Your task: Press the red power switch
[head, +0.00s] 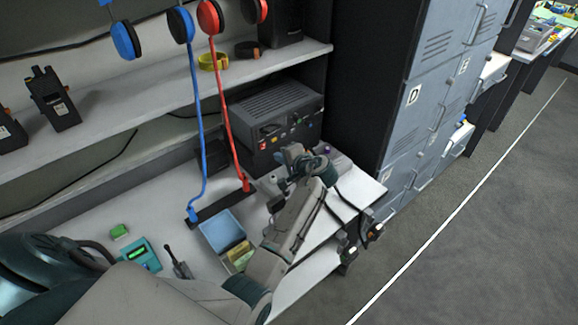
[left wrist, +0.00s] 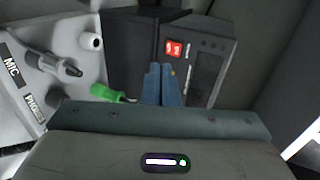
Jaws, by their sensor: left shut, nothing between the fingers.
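The red power switch (left wrist: 173,48) shows in the left wrist view as a small red rocker with white marks on the face of a dark grey box (left wrist: 205,62). My left gripper (left wrist: 162,70) is shut and empty. Its blue-grey fingertips appear just below the switch and slightly to its left; I cannot tell how far they are from the box face. In the head view my left gripper (head: 284,156) is in front of the dark equipment under the shelf. I cannot pick out the switch for certain there. My right gripper is not in view.
A black ridged unit (head: 275,108) stands behind the gripper. Red (head: 222,95) and blue (head: 196,110) cables hang in front of the shelf. A blue tray (head: 222,230) lies on the desk. Lockers (head: 430,85) stand right.

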